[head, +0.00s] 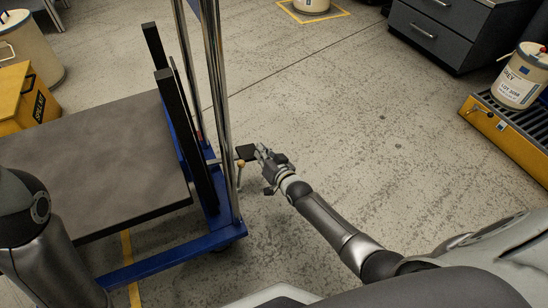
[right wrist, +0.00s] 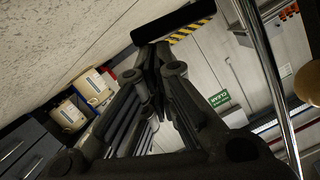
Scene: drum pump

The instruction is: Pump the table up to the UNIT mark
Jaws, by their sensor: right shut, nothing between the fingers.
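The lift table's dark grey platform (head: 95,160) sits low at the left in the head view, on a blue frame (head: 165,262) with chrome posts (head: 213,90). A black pedal pad (head: 246,152) sticks out to the right of the posts and shows in the right wrist view (right wrist: 175,20). A tan ball knob (head: 241,163) is just below it, and is at the right edge of the wrist view (right wrist: 308,83). My right gripper (head: 262,152) is shut and empty, close beside the pad; contact cannot be told. My left gripper and the UNIT mark are not in view.
A yellow spill box (head: 28,98) and a drum (head: 28,48) stand at the far left. A grey drawer cabinet (head: 440,30) is at the top right. The middle floor is clear.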

